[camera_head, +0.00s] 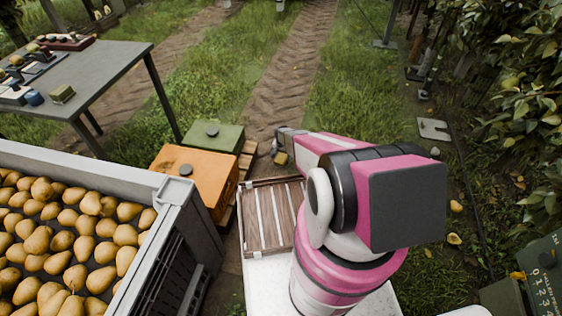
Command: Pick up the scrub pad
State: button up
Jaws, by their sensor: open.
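My pink arm reaches forward over the wooden slatted crate. My gripper (277,146) is at its far end, small in view, and open; the fingers are hard to make out. A small yellowish block (281,158), which may be the scrub pad, shows right at the gripper, at its lower right. I cannot tell whether it is between the fingers or just beyond them. Another small olive-yellow block (62,94) lies on the grey table (105,65) at the left, far from my gripper; it could also be a pad.
A grey bin (170,196) full of pears stands at the left front. Behind it are an orange box (200,175) and a green box (212,137). The wooden crate (272,218) is empty. Leafy trees line the right; a grass path runs ahead.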

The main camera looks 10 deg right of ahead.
aim_at(281, 158)
notch_tip(281, 158, down, 5)
jog(key=shift+s+a+r, duration=0.1)
jog(key=shift+a, duration=0.05)
jog(key=c, duration=1)
jog(key=shift+r, duration=0.1)
jog(key=shift+s+r, duration=0.1)
jog(key=shift+r, duration=0.35)
jog(key=r, duration=0.3)
jog(key=shift+s+a+r, duration=0.15)
jog(key=shift+s+r, duration=0.05)
jog(key=shift+r, duration=0.15)
jog(key=s+a+r, duration=0.2)
jog(key=a, duration=0.1)
jog(key=s+a+r, duration=0.4)
jog(key=s+a, duration=0.1)
jog(key=shift+a+r, duration=0.15)
jog(key=shift+a, duration=0.15)
